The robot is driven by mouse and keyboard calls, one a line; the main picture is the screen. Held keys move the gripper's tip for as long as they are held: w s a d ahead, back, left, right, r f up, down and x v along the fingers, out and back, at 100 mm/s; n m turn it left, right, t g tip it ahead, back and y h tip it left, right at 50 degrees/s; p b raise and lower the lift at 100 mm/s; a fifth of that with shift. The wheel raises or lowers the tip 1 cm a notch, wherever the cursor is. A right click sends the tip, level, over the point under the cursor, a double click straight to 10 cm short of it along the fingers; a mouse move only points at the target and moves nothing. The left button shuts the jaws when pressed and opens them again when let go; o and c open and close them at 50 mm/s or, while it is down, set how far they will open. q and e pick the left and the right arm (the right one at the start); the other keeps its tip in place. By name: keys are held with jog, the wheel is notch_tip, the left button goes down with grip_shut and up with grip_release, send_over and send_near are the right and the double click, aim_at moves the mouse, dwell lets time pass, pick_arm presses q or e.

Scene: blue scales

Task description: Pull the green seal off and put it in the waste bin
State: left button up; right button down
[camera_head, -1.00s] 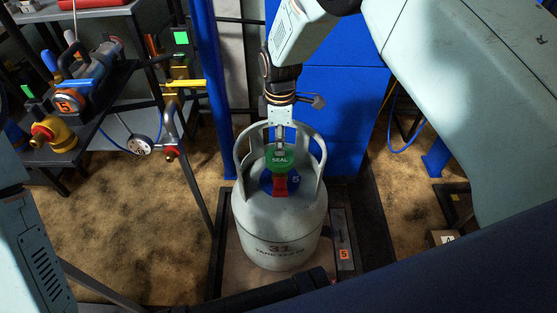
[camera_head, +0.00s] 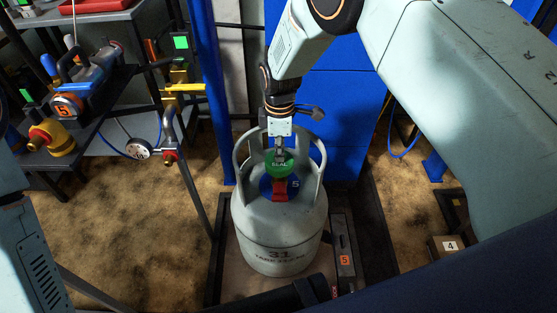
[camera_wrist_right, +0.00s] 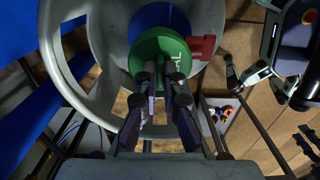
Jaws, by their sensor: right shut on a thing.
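The green seal (camera_head: 280,170), a round cap lettered SEAL, sits on top of the pale gas cylinder (camera_head: 275,228), inside its collar handles. My right gripper (camera_head: 280,157) comes down on it from above. In the right wrist view the fingers (camera_wrist_right: 162,80) are closed on the green seal (camera_wrist_right: 148,47), covering part of its lettering. A red tag (camera_head: 279,190) shows in front of the seal, over a blue patch marked 5. The cylinder is upright, marked 31. My left gripper is not in view. I cannot make out a waste bin for certain.
The cylinder stands on a low scale platform (camera_head: 342,255) tagged 5. At the left, a dark bench (camera_head: 112,95) carries tools and brass fittings, and a gauge (camera_head: 138,149) hangs by it. A blue post (camera_head: 208,90) and blue panel (camera_head: 335,100) stand behind. A box (camera_head: 446,246) marked 4 sits right.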

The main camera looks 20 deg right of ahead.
jog(key=shift+r, duration=0.2)
dwell(0.5)
jog(key=shift+r+p, duration=0.3)
jog(key=shift+p, duration=0.1)
jog(key=shift+r, duration=0.15)
jog(key=shift+r+p, duration=0.45)
jog(key=shift+p, duration=0.15)
jog(key=shift+r+p, duration=0.3)
jog(key=shift+r, duration=0.05)
jog(key=shift+r, duration=0.25)
jog(key=shift+p, duration=0.3)
notch_tip(320, 180, up, 6)
jog(key=p, duration=0.5)
